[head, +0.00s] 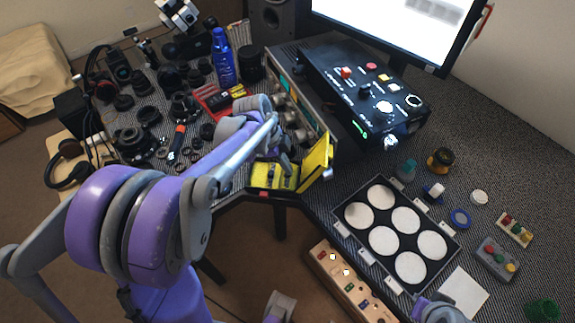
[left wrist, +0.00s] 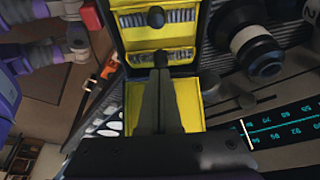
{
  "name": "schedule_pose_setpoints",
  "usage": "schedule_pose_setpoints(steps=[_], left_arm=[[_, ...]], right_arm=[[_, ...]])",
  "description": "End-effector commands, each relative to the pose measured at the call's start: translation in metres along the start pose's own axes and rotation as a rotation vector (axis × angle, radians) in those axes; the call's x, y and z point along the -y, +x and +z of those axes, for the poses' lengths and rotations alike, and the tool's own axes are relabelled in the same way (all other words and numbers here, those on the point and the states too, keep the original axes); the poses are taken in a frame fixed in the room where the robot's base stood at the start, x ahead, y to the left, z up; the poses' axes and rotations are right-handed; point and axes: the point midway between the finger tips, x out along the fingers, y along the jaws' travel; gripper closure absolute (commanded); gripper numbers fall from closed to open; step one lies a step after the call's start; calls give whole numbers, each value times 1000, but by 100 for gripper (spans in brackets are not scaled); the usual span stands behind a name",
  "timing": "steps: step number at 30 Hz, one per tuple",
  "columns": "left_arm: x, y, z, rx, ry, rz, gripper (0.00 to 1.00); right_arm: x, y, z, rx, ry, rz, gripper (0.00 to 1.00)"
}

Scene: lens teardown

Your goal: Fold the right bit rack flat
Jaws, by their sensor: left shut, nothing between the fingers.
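A small yellow bit case (head: 262,178) lies open near the table edge, with its yellow lid (head: 318,158) raised on the right side. In the left wrist view, two yellow bit racks with rows of grey bits show, an upper one (left wrist: 183,17) and a lower one (left wrist: 183,57), each with a dark round piece at its middle. I cannot tell which is the right rack. My left gripper (head: 287,168) is shut and empty over the case; its fingertips (left wrist: 160,60) overlap the lower rack in the wrist view. Contact is unclear. My right gripper's fingers do not show.
A radio-like unit with a dial (left wrist: 285,125) and knobs stands right beside the case, with a black control box (head: 365,85) behind. A tray of white discs (head: 350,190) lies to the right. Lenses, a blue bottle (head: 222,60) and tools crowd the left table.

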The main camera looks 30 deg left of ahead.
Motion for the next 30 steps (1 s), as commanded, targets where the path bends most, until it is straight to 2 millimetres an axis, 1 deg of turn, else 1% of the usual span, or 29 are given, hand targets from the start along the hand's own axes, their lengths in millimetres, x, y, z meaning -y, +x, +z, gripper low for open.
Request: schedule_pose_setpoints(steps=[2, 19, 27, 30], left_arm=[[0, 1, 3, -20, -3, 0, 100], [0, 1, 9, -118, -2, 0, 100], [1, 3, 18, -231, -3, -2, 100], [0, 3, 21, -232, -1, -1, 100]], right_arm=[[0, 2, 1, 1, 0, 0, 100], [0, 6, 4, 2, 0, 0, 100], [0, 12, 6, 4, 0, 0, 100], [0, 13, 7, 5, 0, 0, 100]])
